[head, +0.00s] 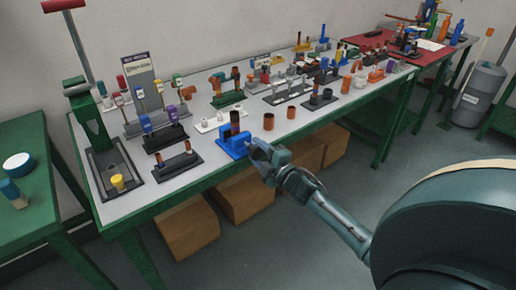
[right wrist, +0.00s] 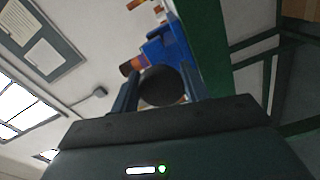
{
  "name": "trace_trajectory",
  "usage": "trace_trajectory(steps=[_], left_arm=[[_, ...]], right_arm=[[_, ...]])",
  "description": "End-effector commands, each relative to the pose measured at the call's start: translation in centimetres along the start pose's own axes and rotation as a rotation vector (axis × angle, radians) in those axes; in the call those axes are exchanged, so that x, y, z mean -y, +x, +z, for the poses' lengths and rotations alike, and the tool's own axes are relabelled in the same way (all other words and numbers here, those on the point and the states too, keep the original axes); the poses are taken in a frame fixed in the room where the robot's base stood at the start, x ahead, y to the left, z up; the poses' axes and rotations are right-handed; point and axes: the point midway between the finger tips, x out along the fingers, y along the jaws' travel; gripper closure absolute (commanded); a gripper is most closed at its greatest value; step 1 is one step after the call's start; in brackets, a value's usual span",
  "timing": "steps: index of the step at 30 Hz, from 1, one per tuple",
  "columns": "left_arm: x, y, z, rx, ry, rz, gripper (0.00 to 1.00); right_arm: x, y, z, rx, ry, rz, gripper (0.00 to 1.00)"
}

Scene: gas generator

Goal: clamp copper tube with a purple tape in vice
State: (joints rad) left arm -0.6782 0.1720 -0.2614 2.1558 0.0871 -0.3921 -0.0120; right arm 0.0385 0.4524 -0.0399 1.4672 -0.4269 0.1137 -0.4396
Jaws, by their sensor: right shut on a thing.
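The blue vice (head: 233,148) stands at the front edge of the long table. A copper tube (head: 235,118) stands upright at the vice; I cannot tell whether the jaws press on it. Its tape colour is not clear. My right gripper (head: 256,149) is at the vice's front right side, shut on a dark round knob (right wrist: 161,86). In the right wrist view the knob sits between the two fingers, with the blue vice (right wrist: 166,48) and the tube's end (right wrist: 131,66) just behind it. My left gripper is not in view.
Two short copper pieces (head: 268,121) stand right of the vice. A dark holder with tubes (head: 176,164) is to the left, and a green press (head: 88,118) stands at the table's left end. Cardboard boxes (head: 243,196) lie under the table.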

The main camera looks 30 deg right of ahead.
Motion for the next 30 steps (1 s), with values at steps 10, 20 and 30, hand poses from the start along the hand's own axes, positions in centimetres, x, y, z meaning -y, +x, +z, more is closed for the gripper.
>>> trace_trajectory(steps=[10, 20, 30], left_arm=[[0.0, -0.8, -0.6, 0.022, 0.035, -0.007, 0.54], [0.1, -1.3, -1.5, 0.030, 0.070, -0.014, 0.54], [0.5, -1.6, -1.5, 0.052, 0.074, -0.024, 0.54]], right_arm=[[0.0, 0.0, -0.1, 0.001, 0.331, -0.001, 0.78], [0.1, 0.0, -0.1, 0.001, 0.644, -0.001, 0.78], [0.3, 0.0, -0.2, 0.002, 0.966, -0.001, 0.78]])
